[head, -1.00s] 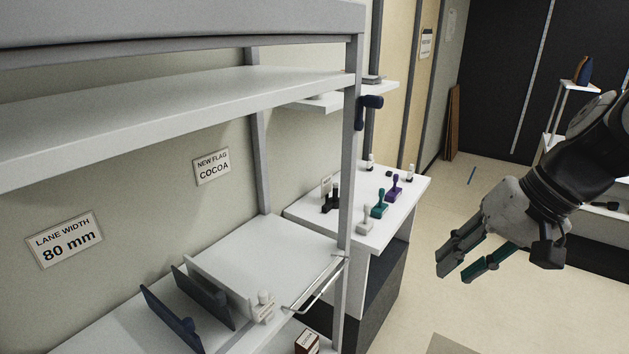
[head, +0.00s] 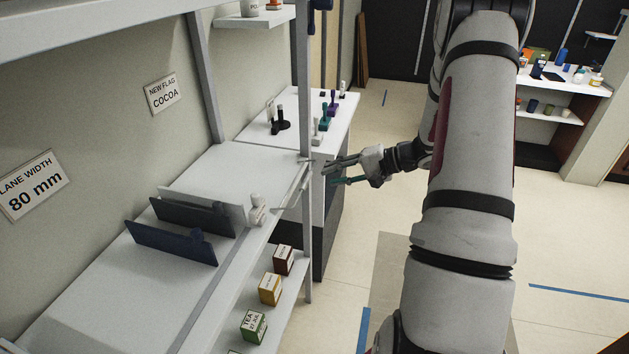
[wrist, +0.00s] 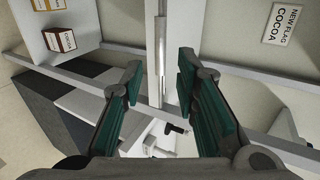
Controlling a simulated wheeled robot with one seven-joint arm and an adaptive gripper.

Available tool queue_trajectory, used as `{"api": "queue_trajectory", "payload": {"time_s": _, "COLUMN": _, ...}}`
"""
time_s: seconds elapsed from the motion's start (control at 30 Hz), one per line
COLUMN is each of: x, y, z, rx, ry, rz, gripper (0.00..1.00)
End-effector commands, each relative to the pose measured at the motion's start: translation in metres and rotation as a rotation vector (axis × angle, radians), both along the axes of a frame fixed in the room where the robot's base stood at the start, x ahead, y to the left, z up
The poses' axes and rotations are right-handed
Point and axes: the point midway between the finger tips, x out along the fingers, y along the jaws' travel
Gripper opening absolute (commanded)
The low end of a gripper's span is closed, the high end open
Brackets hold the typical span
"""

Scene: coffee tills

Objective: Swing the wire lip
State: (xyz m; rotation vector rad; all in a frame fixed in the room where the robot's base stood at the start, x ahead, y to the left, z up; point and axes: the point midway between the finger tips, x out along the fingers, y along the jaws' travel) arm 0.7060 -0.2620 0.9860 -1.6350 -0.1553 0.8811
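The wire lip (head: 294,188) is a thin pale wire frame at the front edge of the white shelf (head: 222,165), near its far right corner by the grey post. In the wrist view a pale rod that looks like the lip (wrist: 160,45) runs up the picture beyond and between the fingertips. My gripper (head: 328,173) is just to the right of the post and lip, fingers pointing left toward them. In the wrist view my gripper (wrist: 161,70) is open, with its green-padded fingers apart and nothing held. Whether a finger touches the lip cannot be told.
Dark blue dividers (head: 172,242) and a white divider (head: 200,204) stand on the shelf. Small boxes, including a cocoa box (head: 284,260), sit on the shelf below. A grey post (head: 303,100) rises beside the lip. A side counter (head: 330,118) holds stamp-like handled items. Floor lies open to the right.

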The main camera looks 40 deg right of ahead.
Motion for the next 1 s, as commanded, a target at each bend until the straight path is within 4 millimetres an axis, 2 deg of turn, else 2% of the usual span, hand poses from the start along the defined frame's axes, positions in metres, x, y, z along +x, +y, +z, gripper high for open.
{"api": "queue_trajectory", "payload": {"time_s": 0.17, "x": 0.009, "y": 0.007, "z": -0.006, "rx": 0.002, "ry": -0.001, "rz": 0.002, "gripper": 0.28}}
{"api": "queue_trajectory", "payload": {"time_s": 0.67, "x": 0.055, "y": 0.044, "z": -0.036, "rx": 0.001, "ry": 0.001, "rz": 0.004, "gripper": 0.28}}
{"api": "queue_trajectory", "payload": {"time_s": 0.7, "x": 0.057, "y": 0.045, "z": -0.037, "rx": 0.001, "ry": 0.001, "rz": 0.002, "gripper": 0.26}}
{"api": "queue_trajectory", "payload": {"time_s": 0.8, "x": 0.055, "y": 0.043, "z": -0.036, "rx": 0.0, "ry": 0.0, "rz": 0.001, "gripper": 0.03}}
{"api": "queue_trajectory", "payload": {"time_s": 0.83, "x": 0.055, "y": 0.043, "z": -0.036, "rx": 0.0, "ry": 0.0, "rz": 0.001, "gripper": 0.0}}
{"api": "queue_trajectory", "payload": {"time_s": 1.0, "x": 0.055, "y": 0.043, "z": -0.036, "rx": 0.0, "ry": 0.0, "rz": 0.001, "gripper": 0.0}}
